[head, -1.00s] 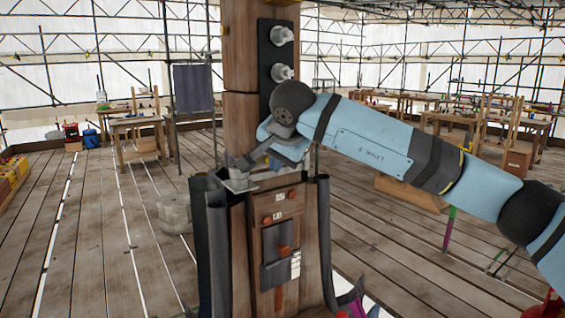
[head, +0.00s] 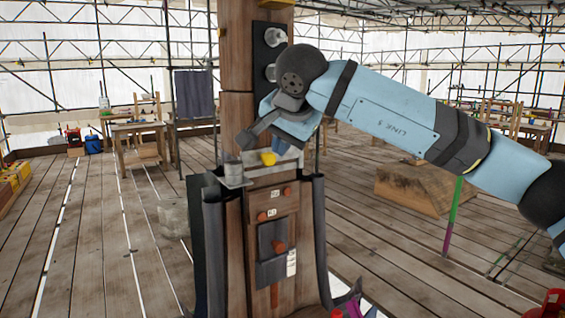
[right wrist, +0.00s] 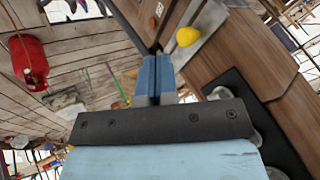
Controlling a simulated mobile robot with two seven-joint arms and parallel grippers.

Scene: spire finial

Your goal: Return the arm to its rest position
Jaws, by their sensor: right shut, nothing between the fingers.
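My right arm comes in from the right and bends down at the wrist in front of the wooden post. My right gripper (head: 278,146) is small and partly hidden behind its own wrist in the head view. In the right wrist view its blue fingers (right wrist: 157,62) are closed together with nothing between them. They are above and apart from a metal shelf (head: 257,178) on the post. My left gripper is not in view.
The wooden post (head: 238,125) carries a yellow piece (head: 268,158) and a grey cylinder (head: 233,172) at the shelf. Dark cloth flaps (head: 318,240) hang beside its lower box. A wooden block (head: 412,188) lies on the right.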

